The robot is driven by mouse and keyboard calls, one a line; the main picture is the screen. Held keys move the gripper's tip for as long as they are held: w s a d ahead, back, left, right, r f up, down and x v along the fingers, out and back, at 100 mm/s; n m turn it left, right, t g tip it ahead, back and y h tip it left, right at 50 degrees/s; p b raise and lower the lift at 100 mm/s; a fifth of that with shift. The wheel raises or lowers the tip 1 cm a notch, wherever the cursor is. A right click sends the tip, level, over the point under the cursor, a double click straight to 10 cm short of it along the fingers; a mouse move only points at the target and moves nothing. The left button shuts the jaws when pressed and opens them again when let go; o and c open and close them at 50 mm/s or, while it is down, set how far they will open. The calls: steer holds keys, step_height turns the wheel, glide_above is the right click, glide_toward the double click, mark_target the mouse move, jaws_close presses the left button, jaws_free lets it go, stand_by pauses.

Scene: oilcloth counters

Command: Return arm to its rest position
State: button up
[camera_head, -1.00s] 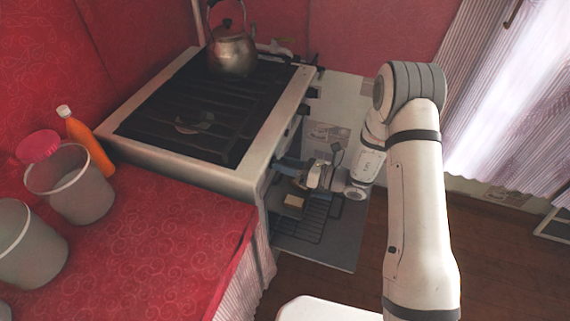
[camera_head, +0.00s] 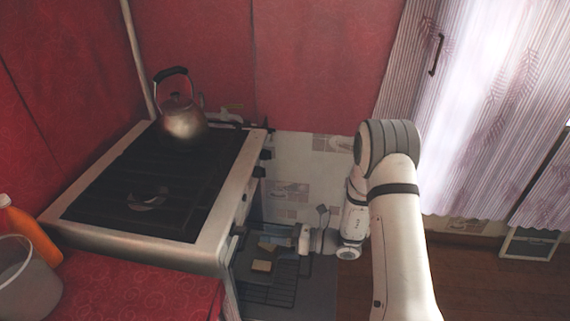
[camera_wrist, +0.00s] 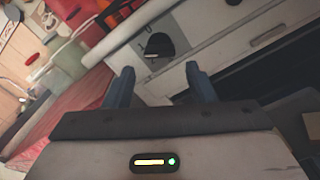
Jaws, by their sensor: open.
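My gripper (camera_head: 270,243) is low in front of the stove's open oven in the head view, with its arm reaching down from the right. In the wrist view its two blue-grey fingers (camera_wrist: 162,82) stand apart with nothing between them. A small tan block-like piece (camera_head: 262,266) lies on the dark oven rack (camera_head: 270,292), just below and left of the gripper. The gripper appears apart from it. The wrist view looks past the fingers at a pale stove panel with a dark knob (camera_wrist: 160,45).
The stove (camera_head: 150,190) has a metal kettle (camera_head: 183,120) at its back. A red-covered counter (camera_head: 150,295) at lower left holds a grey container (camera_head: 25,285) and an orange bottle (camera_head: 35,238). Curtains (camera_head: 480,110) hang at right. Wooden floor (camera_head: 475,280) shows clear at lower right.

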steer(key=shift+r, duration=0.15)
steer(key=s+d+r+n+g+h+p, duration=0.1)
steer(key=s+d+r+n+g+h, duration=0.15)
steer(key=s+r+n, duration=0.35)
steer(key=s+d+r+n+g+h+p, duration=0.1)
steer(key=s+d+r+n+g+h, duration=0.15)
steer(key=s+r+n+h, duration=0.35)
steer(key=s+d+r+n+t+h+p, duration=0.1)
steer(key=s+d+r+n+t+h, duration=0.2)
steer(key=d, duration=0.6)
steer(key=s+d+r+n+t+h, duration=0.3)
steer(key=d+r+n+h, duration=0.3)
steer(key=d+r+n, duration=0.2)
steer(key=shift+s+d+r+n+p, duration=0.15)
steer(key=shift+s+d+n+p, duration=0.2)
steer(key=shift+s+d+n, duration=0.45)
steer(key=shift+w+a+h, duration=0.15)
steer(key=shift+a+h, duration=0.1)
steer(key=shift+c, duration=0.4)
